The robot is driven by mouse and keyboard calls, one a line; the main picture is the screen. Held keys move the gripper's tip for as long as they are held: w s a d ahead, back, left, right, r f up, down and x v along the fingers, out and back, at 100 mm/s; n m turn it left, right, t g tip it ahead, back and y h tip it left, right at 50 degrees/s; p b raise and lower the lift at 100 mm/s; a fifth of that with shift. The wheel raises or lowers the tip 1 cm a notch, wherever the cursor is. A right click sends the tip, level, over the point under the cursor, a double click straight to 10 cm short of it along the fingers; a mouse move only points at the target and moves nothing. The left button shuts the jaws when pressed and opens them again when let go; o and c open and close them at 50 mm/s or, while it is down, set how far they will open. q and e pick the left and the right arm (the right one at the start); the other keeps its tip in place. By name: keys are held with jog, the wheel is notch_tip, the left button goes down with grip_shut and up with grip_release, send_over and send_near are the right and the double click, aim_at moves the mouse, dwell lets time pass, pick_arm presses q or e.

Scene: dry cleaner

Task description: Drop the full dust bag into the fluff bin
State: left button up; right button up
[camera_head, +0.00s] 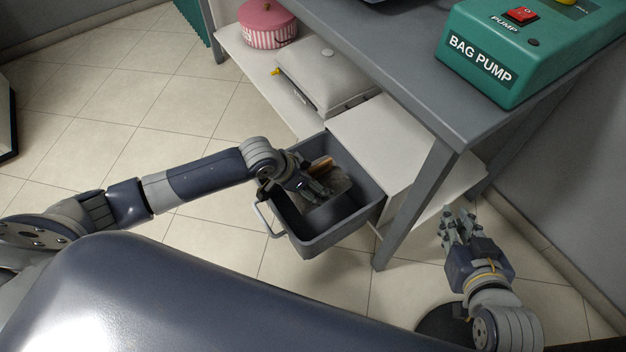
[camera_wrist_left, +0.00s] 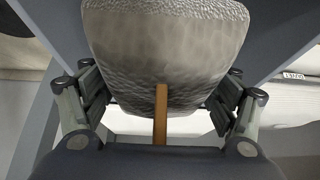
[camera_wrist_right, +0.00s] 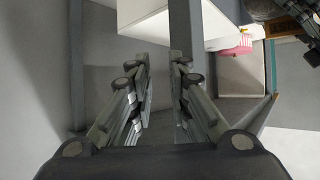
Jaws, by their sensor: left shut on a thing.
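The dust bag (camera_wrist_left: 165,50) is a grey-brown, bulging bag with a wooden strip (camera_wrist_left: 160,112) at its near end. In the left wrist view it fills the space between the fingers of my left gripper (camera_wrist_left: 158,105), which is shut on it. In the head view my left gripper (camera_head: 315,187) reaches into the mouth of a dark grey bin (camera_head: 350,222) with a handle, and the bag (camera_head: 338,182) shows partly behind the fingers, within the bin's outline. My right gripper (camera_head: 460,225) is open and empty, right of the table leg; it also shows in the right wrist view (camera_wrist_right: 160,75).
A grey table (camera_head: 400,75) carries a green bag pump (camera_head: 530,50). On the white shelf (camera_head: 240,52) below are a pink striped round box (camera_head: 267,25) and a grey padded case (camera_head: 325,75). A table leg (camera_head: 415,205) stands between the bin and my right gripper. The tiled floor (camera_head: 150,90) at left is clear.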

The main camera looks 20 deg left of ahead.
pick_arm(q)
jog(key=shift+f, duration=0.15)
pick_arm(e)
jog(key=shift+w+a+r+t+y, duration=0.15)
jog(key=shift+w+r+t, duration=0.15)
jog(key=shift+r, duration=0.1)
jog(key=shift+w+a+r+t+y, duration=0.15)
jog(key=shift+w+r+t, duration=0.1)
jog(key=shift+r, duration=0.15)
pick_arm(q)
jog(key=o, duration=1.1)
jog(key=v, duration=1.2)
